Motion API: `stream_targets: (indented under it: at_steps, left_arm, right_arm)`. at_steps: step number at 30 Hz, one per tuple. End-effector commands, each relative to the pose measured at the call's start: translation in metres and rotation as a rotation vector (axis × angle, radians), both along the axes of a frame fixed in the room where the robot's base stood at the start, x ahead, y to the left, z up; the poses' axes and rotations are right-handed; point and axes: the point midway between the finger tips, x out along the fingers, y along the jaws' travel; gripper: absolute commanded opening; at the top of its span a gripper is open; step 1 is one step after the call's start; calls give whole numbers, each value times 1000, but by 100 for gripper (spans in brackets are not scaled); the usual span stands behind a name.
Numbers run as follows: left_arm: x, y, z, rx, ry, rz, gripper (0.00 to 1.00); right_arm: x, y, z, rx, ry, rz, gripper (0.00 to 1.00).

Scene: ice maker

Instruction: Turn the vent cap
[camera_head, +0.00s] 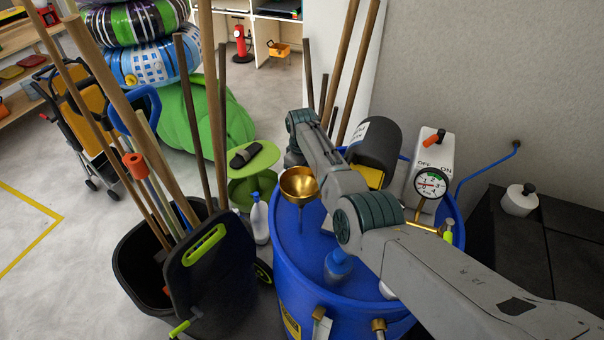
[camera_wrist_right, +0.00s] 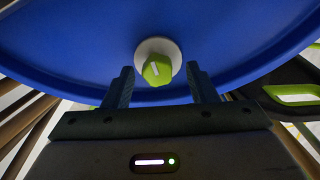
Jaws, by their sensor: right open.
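A small yellow-green knob on a round white base (camera_wrist_right: 143,48), apparently the vent cap (camera_wrist_right: 158,70), sticks out from the blue drum's wall in the right wrist view. My right gripper (camera_wrist_right: 160,69) is open. Its two dark fingers stand apart, one on each side of the knob in the picture, with no visible contact. In the head view my right arm crosses over the blue drum (camera_head: 300,268) from the right to its far side. The right gripper's fingers and this knob are hidden there. My left gripper is not in view.
A gold funnel (camera_head: 299,184), a dark canister (camera_head: 376,143) and a gauge with an OFF/ON switch (camera_head: 431,180) are at the drum. A black bin (camera_head: 137,262) with long wooden poles stands left. A green stool (camera_head: 254,165) stands behind. A dark cabinet (camera_head: 500,250) is right.

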Motion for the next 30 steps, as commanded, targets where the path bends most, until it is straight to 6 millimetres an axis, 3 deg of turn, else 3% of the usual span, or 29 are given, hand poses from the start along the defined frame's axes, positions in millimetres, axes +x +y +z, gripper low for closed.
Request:
stream_targets:
  at_steps: [5, 12, 22, 30]
  left_arm:
    - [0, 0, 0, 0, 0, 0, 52]
    - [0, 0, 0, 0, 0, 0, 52]
    - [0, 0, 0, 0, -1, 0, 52]
    - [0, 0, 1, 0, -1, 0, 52]
  right_arm:
    - [0, -1, 0, -1, -1, 0, 52]
    - [0, -1, 0, -1, -1, 0, 7]
    - [1, 0, 1, 0, -1, -35, 7]
    - [1, 0, 2, 1, -4, -191, 7]
